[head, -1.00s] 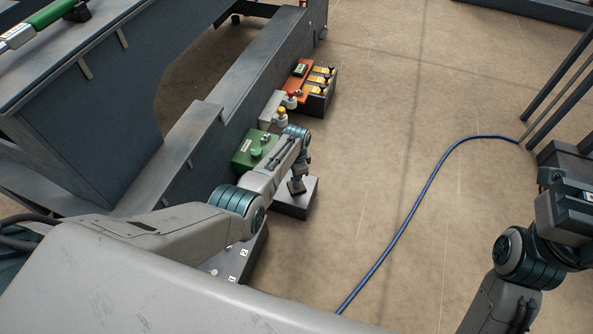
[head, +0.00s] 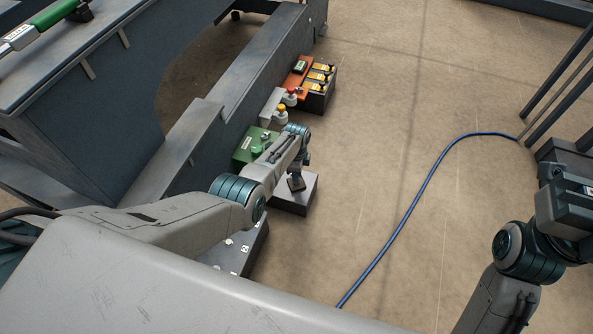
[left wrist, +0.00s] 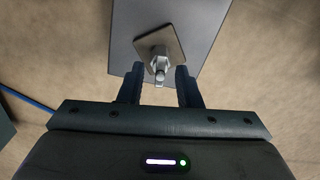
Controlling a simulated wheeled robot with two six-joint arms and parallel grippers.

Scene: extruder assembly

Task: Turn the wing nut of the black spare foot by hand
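In the left wrist view a square dark plate (left wrist: 173,42) lies on a grey block, with a metallic nut and threaded stud (left wrist: 159,64) standing from it. The foot's dark plate also shows in the head view (head: 296,184), small, on the block below my left wrist. My left gripper (left wrist: 158,86) is open. Its two dark fingers reach toward the stud, one on each side, with gaps between. The wing shape of the nut cannot be made out. My right arm shows at the right edge, but its fingertips are outside the picture.
The grey block (head: 300,202) stands on the floor beside a long blue-grey frame (head: 240,75). A green box (head: 243,151) and an orange box (head: 296,80) with yellow-capped parts sit along it. A blue cable (head: 412,208) crosses otherwise clear floor on the right.

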